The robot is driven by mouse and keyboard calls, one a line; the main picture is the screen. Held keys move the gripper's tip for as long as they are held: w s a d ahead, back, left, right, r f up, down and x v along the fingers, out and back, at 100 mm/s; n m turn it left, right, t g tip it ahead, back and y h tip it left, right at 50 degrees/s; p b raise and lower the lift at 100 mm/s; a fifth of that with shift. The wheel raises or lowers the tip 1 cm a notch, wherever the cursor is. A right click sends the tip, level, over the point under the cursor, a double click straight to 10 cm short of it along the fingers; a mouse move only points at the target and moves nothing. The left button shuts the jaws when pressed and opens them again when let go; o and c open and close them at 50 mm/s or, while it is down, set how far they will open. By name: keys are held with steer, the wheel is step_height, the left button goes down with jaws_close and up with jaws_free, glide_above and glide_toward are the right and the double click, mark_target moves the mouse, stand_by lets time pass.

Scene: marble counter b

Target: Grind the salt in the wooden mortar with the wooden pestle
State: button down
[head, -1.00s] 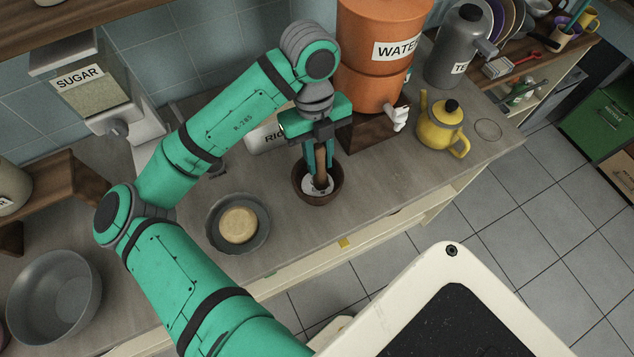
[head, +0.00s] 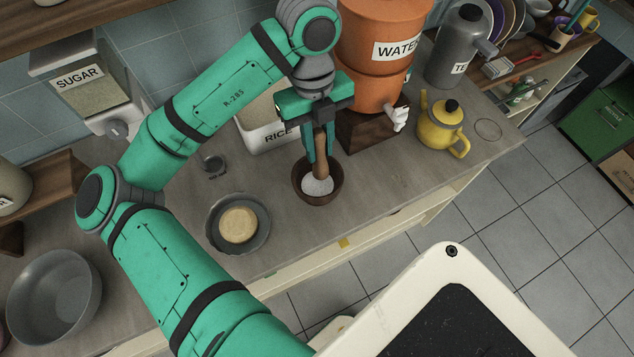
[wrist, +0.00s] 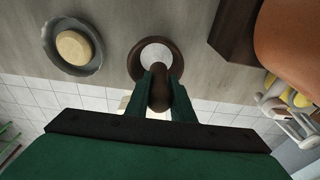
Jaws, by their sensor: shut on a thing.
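The dark wooden mortar (head: 300,190) stands on the counter with white salt (head: 318,185) in it. The wooden pestle (head: 321,158) is upright between the fingers of my gripper (head: 318,150), which is shut on it. The pestle's lower end is over the back part of the mortar; whether it touches the salt I cannot tell. In the wrist view the pestle (wrist: 160,98) sits between the two green fingers, and the mortar (wrist: 136,68) with the salt (wrist: 157,55) lies just beyond it.
A grey dish (head: 262,238) with a round bread-like piece stands left of the mortar. The rice container (head: 272,138) is behind it. The orange water dispenser (head: 375,60) on its wooden stand (head: 372,133) is close at right, beside a yellow teapot (head: 438,130). The counter's front edge is near.

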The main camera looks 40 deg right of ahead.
mark_target(319, 132)
steer(key=shift+r, duration=2.4)
